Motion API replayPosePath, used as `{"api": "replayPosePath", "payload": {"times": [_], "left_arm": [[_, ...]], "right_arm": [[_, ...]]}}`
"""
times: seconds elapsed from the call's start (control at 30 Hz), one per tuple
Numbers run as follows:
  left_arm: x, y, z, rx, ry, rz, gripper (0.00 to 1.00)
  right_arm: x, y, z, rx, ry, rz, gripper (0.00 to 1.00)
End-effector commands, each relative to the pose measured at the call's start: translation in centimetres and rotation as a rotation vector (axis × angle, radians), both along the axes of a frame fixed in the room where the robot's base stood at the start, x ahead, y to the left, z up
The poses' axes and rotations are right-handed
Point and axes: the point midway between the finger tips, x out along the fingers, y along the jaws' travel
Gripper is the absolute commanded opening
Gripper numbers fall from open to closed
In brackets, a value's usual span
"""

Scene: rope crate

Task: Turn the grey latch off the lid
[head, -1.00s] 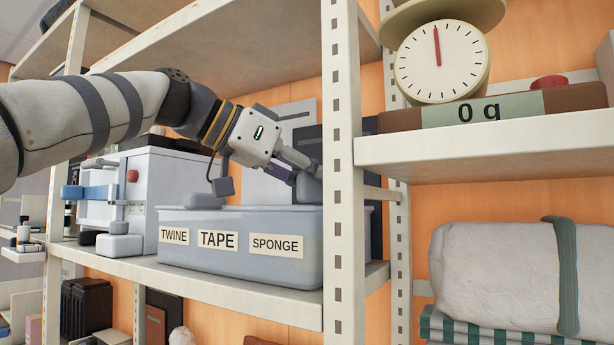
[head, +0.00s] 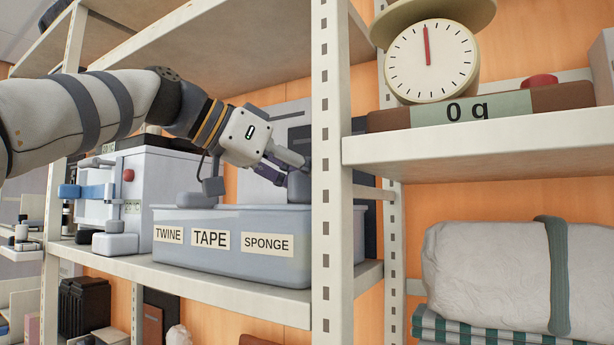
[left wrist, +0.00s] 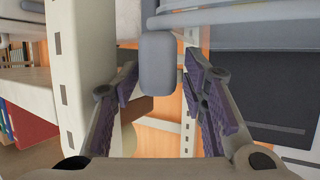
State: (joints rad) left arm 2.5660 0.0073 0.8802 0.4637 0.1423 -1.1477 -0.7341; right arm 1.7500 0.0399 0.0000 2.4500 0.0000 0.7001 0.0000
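The long grey bin (head: 232,262) with TWINE, TAPE and SPONGE labels stands on the shelf. My left gripper (head: 290,170) is above its right end, beside the shelf post. A grey rounded block (head: 299,187), which looks like the latch, is at the fingertips, partly hidden by the post. In the left wrist view the block (left wrist: 158,63) is between the spread, purple-padded fingers (left wrist: 163,85), with a gap to the right finger; contact on the left is unclear. The gripper is open. My right gripper is not in view.
The white shelf post (head: 328,200) stands close to the right of my left gripper. A white box (head: 160,180) with a red knob is left of the bin. A dial scale (head: 432,60) and a wrapped bundle (head: 490,270) are on the right shelves.

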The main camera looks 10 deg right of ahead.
Motion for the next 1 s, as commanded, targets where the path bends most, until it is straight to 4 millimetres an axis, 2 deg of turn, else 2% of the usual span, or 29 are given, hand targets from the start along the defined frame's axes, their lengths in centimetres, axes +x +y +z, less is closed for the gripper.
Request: {"api": "replayPosePath", "payload": {"times": [0.27, 0.5, 0.7, 1.0], "left_arm": [[-0.3, 0.4, 0.4, 0.001, -0.002, -0.002, 0.42], [-2.0, 4.4, 2.1, -0.001, -0.001, 0.000, 0.42], [-2.8, 6.5, 2.9, 0.001, 0.001, -0.001, 0.42], [-2.9, 6.8, 3.0, 0.001, 0.001, -0.001, 0.39]], "right_arm": [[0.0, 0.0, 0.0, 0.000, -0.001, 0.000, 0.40], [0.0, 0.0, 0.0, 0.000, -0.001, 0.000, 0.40], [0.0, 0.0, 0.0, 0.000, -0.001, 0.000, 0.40], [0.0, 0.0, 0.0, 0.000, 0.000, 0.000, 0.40]]}}
